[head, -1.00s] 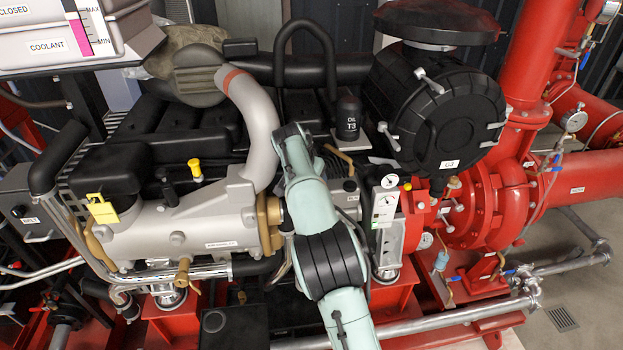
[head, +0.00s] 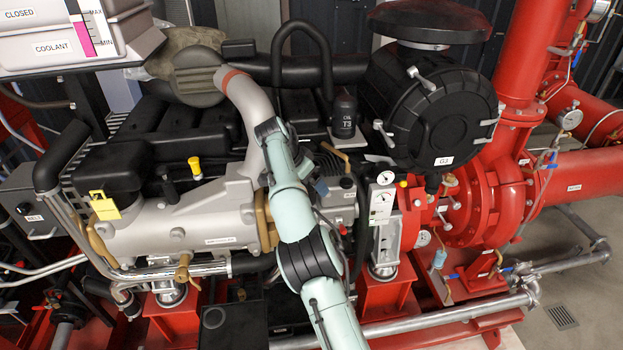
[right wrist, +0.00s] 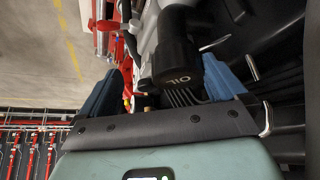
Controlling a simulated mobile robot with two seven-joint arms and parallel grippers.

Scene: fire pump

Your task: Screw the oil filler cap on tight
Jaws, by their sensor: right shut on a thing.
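The black oil filler cap (right wrist: 178,65), marked OIL upside down, shows between the two blue fingers of my right gripper (right wrist: 168,88) in the right wrist view. The gripper is shut on it. The cap's lower end and the thread beneath it are hidden, so I cannot tell how it sits on the filler neck. In the head view my right arm comes up from the bottom and bends down beside the engine's middle. One dark blue finger of the right gripper (head: 320,187) shows there, partly behind the arm. My left gripper is not in view.
A black canister (head: 343,115) marked OIL T3 stands close behind the gripper. The round black housing (head: 430,110) is to its right, the red pump (head: 475,205) beyond. A grey pipe (head: 248,105) curves close to my arm. Floor is clear at the far right.

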